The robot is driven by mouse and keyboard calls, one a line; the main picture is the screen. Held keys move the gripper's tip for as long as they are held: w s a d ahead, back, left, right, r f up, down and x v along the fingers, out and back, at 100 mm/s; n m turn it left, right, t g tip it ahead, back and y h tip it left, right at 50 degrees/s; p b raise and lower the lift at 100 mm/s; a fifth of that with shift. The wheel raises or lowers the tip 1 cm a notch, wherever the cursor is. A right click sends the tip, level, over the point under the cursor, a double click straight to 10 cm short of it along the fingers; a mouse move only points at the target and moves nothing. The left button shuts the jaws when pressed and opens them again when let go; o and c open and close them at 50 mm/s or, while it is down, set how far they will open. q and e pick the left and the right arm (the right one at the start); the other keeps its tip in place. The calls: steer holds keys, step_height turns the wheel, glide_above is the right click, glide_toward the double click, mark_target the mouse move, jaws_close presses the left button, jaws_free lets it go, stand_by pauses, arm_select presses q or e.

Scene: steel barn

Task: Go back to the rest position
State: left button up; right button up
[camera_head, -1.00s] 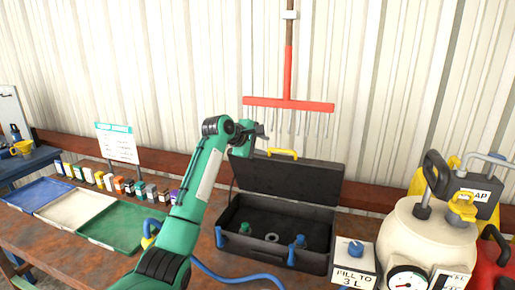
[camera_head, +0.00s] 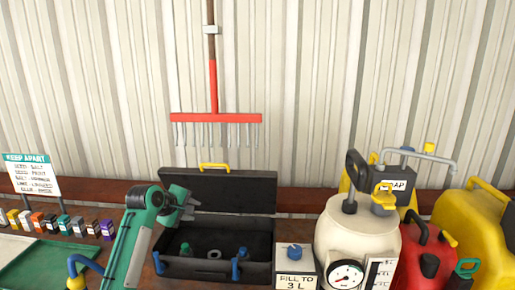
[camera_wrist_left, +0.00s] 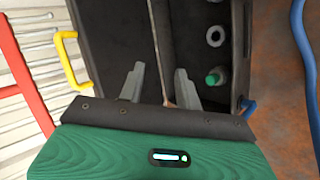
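My left gripper (camera_head: 190,207) is in front of the open lid of a black toolbox (camera_head: 225,262) in the head view. Its two grey fingers are apart with nothing between them, as the left wrist view (camera_wrist_left: 160,88) shows. The toolbox stands on the bench with its lid (camera_head: 235,190) tipped back against the wall side. Inside lie a green-capped item (camera_head: 186,249) and a pale ring (camera_head: 214,254). My right gripper is not in any view.
A white sprayer tank (camera_head: 345,240), a "FILL TO 3 L" box (camera_head: 295,275), a red can (camera_head: 432,255) and a yellow can (camera_head: 475,225) stand to the right. Small boxes (camera_head: 50,222), a green tray (camera_head: 45,265) and a sign (camera_head: 32,175) are at left. A red rake (camera_head: 215,117) hangs behind.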

arm_select(q)
steer(key=s+d+f+m+g+y, duration=0.2)
steer(key=s+f+m, duration=0.5)
steer(key=s+f, duration=1.45)
steer(key=s+a+f+m+g+y, duration=0.15)
steer(key=s+m, duration=0.25)
steer(key=s, duration=1.1)
steer(key=s+f+m+g+y, duration=0.1)
steer(key=s+f+m+g, duration=0.15)
steer(key=s, duration=1.25)
step_height(320, 180, down, 29)
steer(key=g, duration=0.1)
steer(key=s+a+f+g, duration=0.1)
steer(key=s+a+f, duration=0.2)
steer(key=s+f, duration=1.6)
steer(key=shift+s+a+f+m, duration=0.25)
steer(key=shift+f+m, duration=0.2)
steer(key=shift+f, duration=0.35)
